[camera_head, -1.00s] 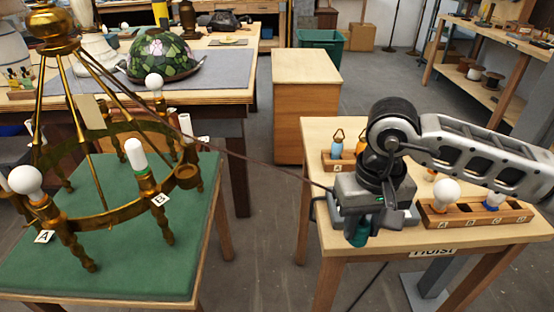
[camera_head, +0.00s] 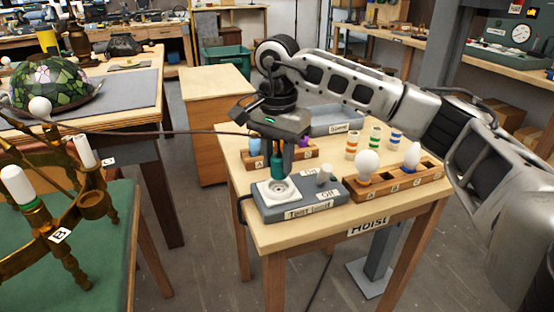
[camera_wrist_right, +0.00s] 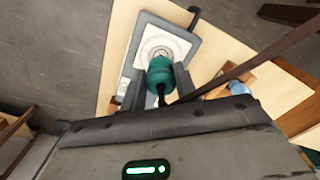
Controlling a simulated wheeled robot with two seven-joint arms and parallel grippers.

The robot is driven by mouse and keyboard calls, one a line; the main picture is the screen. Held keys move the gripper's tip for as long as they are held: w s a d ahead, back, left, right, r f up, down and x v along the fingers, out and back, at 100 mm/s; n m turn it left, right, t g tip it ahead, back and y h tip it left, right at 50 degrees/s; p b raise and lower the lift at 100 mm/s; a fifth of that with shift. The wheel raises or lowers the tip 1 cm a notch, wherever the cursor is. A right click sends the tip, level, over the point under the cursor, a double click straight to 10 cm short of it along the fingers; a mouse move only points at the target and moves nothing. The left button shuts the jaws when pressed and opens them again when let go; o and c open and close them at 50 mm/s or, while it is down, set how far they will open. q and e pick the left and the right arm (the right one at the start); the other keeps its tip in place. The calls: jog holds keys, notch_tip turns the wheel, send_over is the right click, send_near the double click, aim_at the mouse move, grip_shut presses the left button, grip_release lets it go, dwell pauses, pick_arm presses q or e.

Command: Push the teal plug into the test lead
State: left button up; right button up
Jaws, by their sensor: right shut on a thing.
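The teal plug (camera_head: 277,162) is upright in my right gripper (camera_head: 280,166), which is shut on it. The test lead (camera_head: 300,208) is a grey labelled box near the front left of the light wooden table, with a round socket in a white plate (camera_head: 264,194). The plug's lower end is right at or just above this socket; I cannot tell if they touch. In the right wrist view the plug (camera_wrist_right: 160,76) sits between the two fingers, with the white plate (camera_wrist_right: 178,42) beyond it. My left gripper is not in view.
A brown cord (camera_head: 190,132) runs from the chandelier (camera_head: 62,208) on the left to my right gripper. A wooden bulb rack (camera_head: 400,187) stands right of the test lead. Another wooden rack (camera_head: 305,153) and a grey tray (camera_head: 338,121) are behind.

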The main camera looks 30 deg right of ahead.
jog(key=shift+f+b, duration=0.95)
jog(key=shift+f, duration=0.75)
jog(key=shift+f, duration=0.15)
jog(key=o, duration=1.2)
